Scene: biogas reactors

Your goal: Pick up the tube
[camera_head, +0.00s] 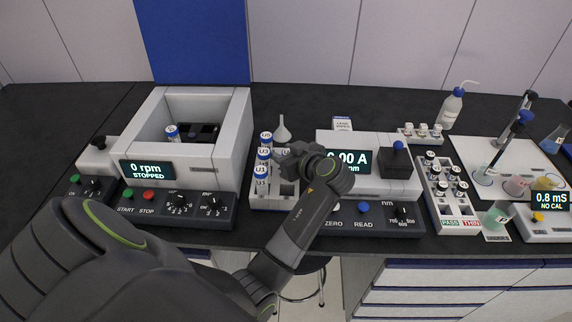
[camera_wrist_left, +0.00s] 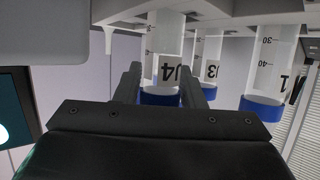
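A rack (camera_head: 258,195) on the bench holds clear tubes with blue caps, including a tube marked U3 (camera_head: 264,154). In the left wrist view, which looks upside down, a tube marked U4 (camera_wrist_left: 165,50) stands between the two fingers of my left gripper (camera_wrist_left: 160,88). The fingers are apart, one on each side of U4; firm contact is not visible. In the head view my left gripper (camera_head: 291,160) is at the rack's right side and hides part of it. My right gripper is not in view.
A centrifuge (camera_head: 200,170) with a tube (camera_head: 172,132) inside stands left of the rack. A photometer (camera_head: 385,190) stands close on the right. Further right are a vial rack (camera_head: 438,200), a wash bottle (camera_head: 452,105) and beakers. A white funnel (camera_head: 283,130) is behind the gripper.

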